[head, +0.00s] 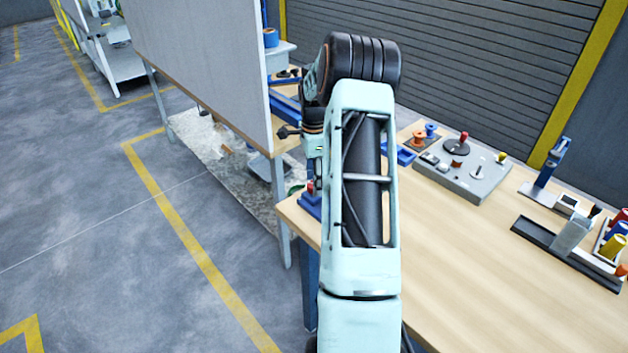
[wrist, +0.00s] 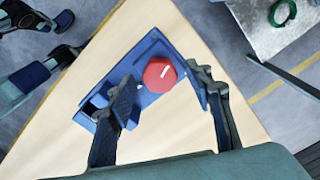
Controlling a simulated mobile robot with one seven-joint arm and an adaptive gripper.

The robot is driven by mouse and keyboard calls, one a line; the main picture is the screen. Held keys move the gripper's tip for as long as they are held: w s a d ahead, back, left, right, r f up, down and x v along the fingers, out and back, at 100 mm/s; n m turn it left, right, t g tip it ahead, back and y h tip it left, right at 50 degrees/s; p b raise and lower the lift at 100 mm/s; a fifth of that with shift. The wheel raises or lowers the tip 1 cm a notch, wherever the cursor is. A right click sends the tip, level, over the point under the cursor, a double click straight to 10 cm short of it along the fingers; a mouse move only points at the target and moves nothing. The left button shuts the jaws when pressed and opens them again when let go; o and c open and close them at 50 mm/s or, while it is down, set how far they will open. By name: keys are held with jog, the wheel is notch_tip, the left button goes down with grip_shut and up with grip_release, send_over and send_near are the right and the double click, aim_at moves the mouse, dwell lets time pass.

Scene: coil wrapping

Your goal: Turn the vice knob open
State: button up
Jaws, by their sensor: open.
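The vice is a blue block (wrist: 150,58) near the corner of the wooden table, with a red, roughly octagonal knob (wrist: 160,75) on top. In the head view the red knob (head: 310,186) and blue vice (head: 309,204) show beside my arm, partly hidden by it. My gripper (wrist: 163,80) is open in the wrist view, with one finger on each side of the knob.
A grey control panel (head: 465,172), a dark rail fixture (head: 545,240) and coloured spools (head: 612,247) stand farther right on the wooden table (head: 480,270). A large grey board (head: 205,60) stands left of my arm. The table's front right is clear.

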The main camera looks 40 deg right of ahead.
jog(key=shift+f, duration=0.45)
jog(key=shift+c, duration=0.3)
jog(key=c, duration=1.1)
jog(key=shift+n, duration=0.3)
